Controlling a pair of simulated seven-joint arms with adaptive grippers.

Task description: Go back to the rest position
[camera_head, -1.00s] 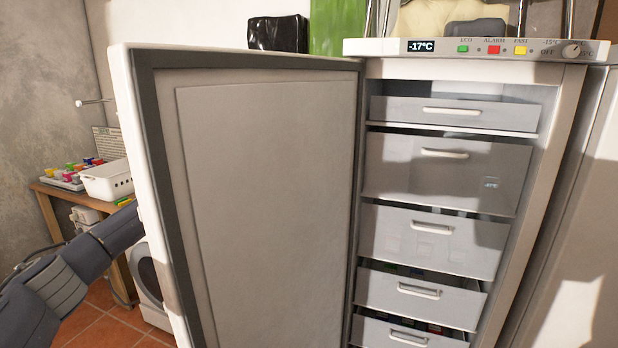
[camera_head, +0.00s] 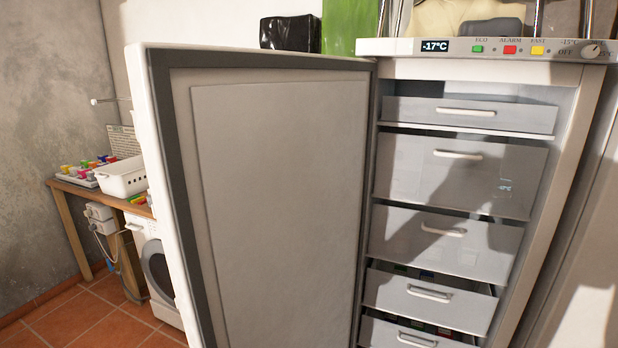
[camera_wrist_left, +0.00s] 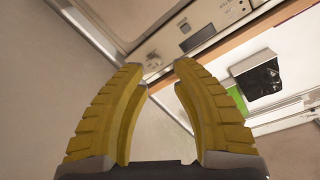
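My left gripper (camera_wrist_left: 160,75) shows only in the left wrist view. Its two yellow ribbed fingers are apart with nothing between them. My left arm is out of the head view, and my right gripper is in neither view. The upright freezer (camera_head: 585,110) stands with its door (camera_head: 280,200) swung wide open to the left. Its grey drawers (camera_head: 450,175) sit in the cabinet, and the lower ones show some contents. The display on the top panel (camera_head: 500,48) reads -17°C.
A wooden table (camera_head: 70,190) at the left bears a white basket (camera_head: 122,178) and small coloured items. A white front-loading machine (camera_head: 155,265) stands behind the door's edge. A black object (camera_head: 290,32) is behind the door. The tiled floor (camera_head: 90,320) at lower left is clear.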

